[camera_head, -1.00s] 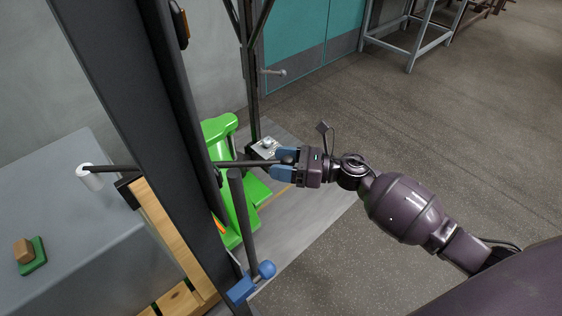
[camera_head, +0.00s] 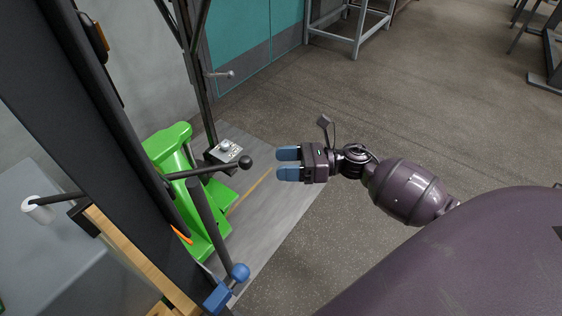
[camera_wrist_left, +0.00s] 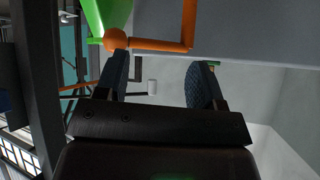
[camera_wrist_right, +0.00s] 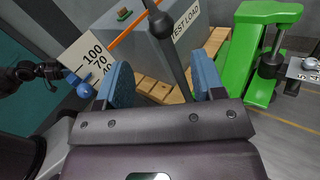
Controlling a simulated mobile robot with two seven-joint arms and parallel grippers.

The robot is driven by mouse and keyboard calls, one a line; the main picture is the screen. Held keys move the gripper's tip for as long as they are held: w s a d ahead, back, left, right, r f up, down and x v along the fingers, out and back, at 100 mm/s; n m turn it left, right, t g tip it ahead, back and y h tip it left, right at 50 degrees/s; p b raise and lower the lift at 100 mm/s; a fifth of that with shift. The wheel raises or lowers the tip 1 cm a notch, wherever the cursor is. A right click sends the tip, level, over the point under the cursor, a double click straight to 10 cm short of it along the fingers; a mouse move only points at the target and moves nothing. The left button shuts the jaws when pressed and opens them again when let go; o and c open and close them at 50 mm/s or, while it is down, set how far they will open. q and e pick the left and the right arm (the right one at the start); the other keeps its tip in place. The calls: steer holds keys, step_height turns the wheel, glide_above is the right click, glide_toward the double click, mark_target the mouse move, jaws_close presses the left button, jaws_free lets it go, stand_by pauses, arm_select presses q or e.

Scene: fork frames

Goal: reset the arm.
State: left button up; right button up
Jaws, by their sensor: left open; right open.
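My right gripper (camera_head: 287,164) is open and empty in the head view, to the right of a dark lever with a black ball knob (camera_head: 246,162), with a gap between them. In the right wrist view the open fingers (camera_wrist_right: 163,82) have the black knob and its bar (camera_wrist_right: 162,26) beyond them. My left gripper shows only in the left wrist view (camera_wrist_left: 160,82), with its fingers apart. An orange bar with a round end (camera_wrist_left: 150,44) shows just past its left finger; I cannot tell how close it is.
A green machine (camera_head: 178,155) stands behind a dark post. A control box (camera_head: 226,152) with a knob sits beside it. A blue-ended lever (camera_head: 239,272) is at the lower centre. A test load block (camera_wrist_right: 170,45) rests on a pallet. Open floor lies to the right.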

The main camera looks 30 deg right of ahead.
stand_by(0.4)
steer(key=w+d+r+m+t+h, duration=0.1)
steer(key=w+m+t+h, duration=0.15)
steer(key=m, duration=0.45)
steer(key=w+d+r+m+t+h, duration=0.2)
steer(key=m+t, duration=0.2)
steer(key=m, duration=0.4)
arm_select(q)
step_height(320, 180, up, 6)
steer(key=p, duration=0.7)
steer(key=shift+r+t+p, duration=0.25)
steer(key=shift+t+p, duration=0.1)
steer(key=shift+t, duration=0.05)
arm_select(e)
steer(key=s+a+f+m+g+h, duration=0.1)
steer(key=s+f+m+h, duration=0.2)
steer(key=s+m, duration=0.6)
steer(key=s+a+f+m+g+h, duration=0.1)
steer(key=s+f+m+g+h, duration=0.1)
steer(key=s+m, duration=0.7)
steer(key=s+a+f+m+g+h, duration=0.2)
steer(key=s+f+m+h, duration=0.3)
steer(key=s+m, duration=0.5)
steer(key=shift+m+h, duration=0.35)
steer(key=shift+m, duration=0.25)
